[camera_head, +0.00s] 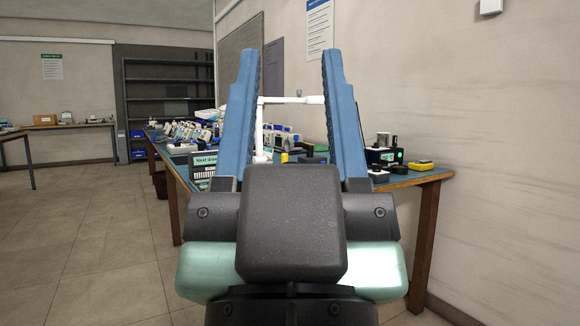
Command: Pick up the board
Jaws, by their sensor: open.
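My gripper (291,62) fills the middle of the view, with two blue fingers pointing up and set wide apart. It is open, and nothing is held between the fingers. I cannot clearly make out a board. The workbench (414,178) with a blue-green top lies beyond the gripper, and my gripper hides much of its near part. Small items show between the fingers, including a yellow and black one, too small to name surely.
A white lamp-like arm (285,100) stands on the bench. Several devices (185,132) line its left part. A black device with a green light (382,155) and a yellow item (421,165) sit at right. A wall bounds the right side. Floor (80,230) at left is clear.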

